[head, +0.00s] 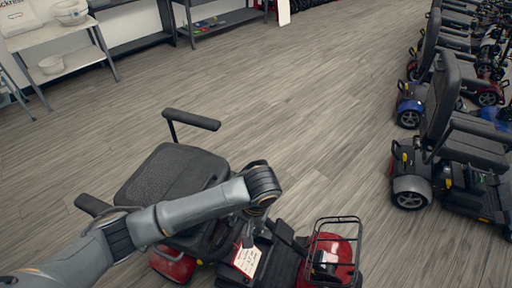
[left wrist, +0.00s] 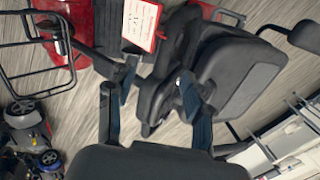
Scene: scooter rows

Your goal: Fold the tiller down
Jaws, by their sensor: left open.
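A red scooter with a dark grey seat (head: 172,180) stands below me, and its seat also shows in the left wrist view (left wrist: 240,68). A dark bar (left wrist: 88,52), apparently the tiller, runs from the wire basket (head: 335,240) towards my left gripper. In the head view my forearm and gripper hide part of this area. My left gripper (left wrist: 157,76) points down between seat and basket, open. The bar's end is near one fingertip; I cannot tell whether they touch. A white and red tag (left wrist: 140,22) hangs close by. My right gripper is not in view.
A row of parked scooters (head: 445,150) lines the right side. A shelf table with white bowls (head: 62,50) and a dark shelf (head: 220,20) stand at the back left. The wood-look floor (head: 290,100) between them is clear.

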